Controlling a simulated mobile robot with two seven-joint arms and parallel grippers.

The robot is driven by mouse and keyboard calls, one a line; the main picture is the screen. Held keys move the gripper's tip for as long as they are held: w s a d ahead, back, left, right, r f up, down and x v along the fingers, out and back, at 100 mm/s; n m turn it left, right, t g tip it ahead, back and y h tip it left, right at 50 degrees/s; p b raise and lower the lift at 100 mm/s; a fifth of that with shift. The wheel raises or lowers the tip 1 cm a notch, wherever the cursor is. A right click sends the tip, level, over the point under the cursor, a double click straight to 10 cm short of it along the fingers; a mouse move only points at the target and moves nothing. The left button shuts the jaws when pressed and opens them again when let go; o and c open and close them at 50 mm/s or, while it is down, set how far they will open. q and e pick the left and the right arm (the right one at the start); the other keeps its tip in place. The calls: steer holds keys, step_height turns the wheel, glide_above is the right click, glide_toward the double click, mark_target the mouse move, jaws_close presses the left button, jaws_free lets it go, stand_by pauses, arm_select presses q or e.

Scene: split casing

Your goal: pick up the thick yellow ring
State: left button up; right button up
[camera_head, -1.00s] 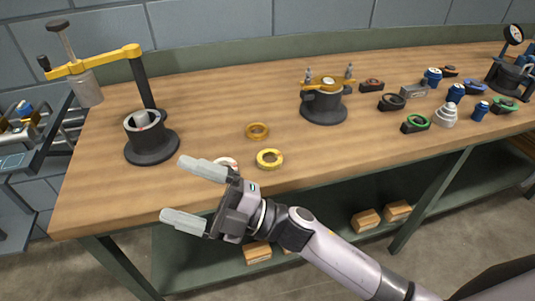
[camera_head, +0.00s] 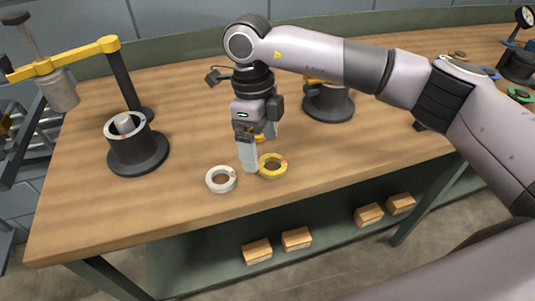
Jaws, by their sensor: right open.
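Two yellow rings lie on the wooden bench top. The rear yellow ring (camera_head: 261,137) is mostly hidden behind my right gripper, with only a bit showing between the fingers. I cannot tell for sure which ring is thicker. My right gripper (camera_head: 260,154) points down with its fingers apart and empty. In the picture its near fingertip is just left of the front ring; its height above the bench is unclear. My left gripper is out of view.
A white ring (camera_head: 221,179) lies left of the front yellow ring. Another dark fixture (camera_head: 328,103) stands behind, partly covered by my right arm. The bench front left is clear.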

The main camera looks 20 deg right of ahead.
mark_target(273, 168)
steer(key=shift+w+d+r+h, duration=0.4)
steer(key=shift+w+d, duration=0.25)
steer(key=shift+w, duration=0.05)
steer(key=shift+w+d+f, duration=0.1)
steer(key=shift+d, duration=0.15)
steer(key=f, duration=0.1)
steer(key=f+p, duration=0.1)
steer(key=f, duration=0.1)
steer(key=s+f, duration=0.1)
steer(key=f, duration=0.1)
steer(key=shift+d+f+p, duration=0.15)
steer(key=shift+d+p, duration=0.1)
steer(key=shift+p, duration=0.05)
steer(key=shift+f, duration=0.55)
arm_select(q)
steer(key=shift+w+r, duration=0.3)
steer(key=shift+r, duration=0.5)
arm_select(e)
steer(key=c, duration=1.1)
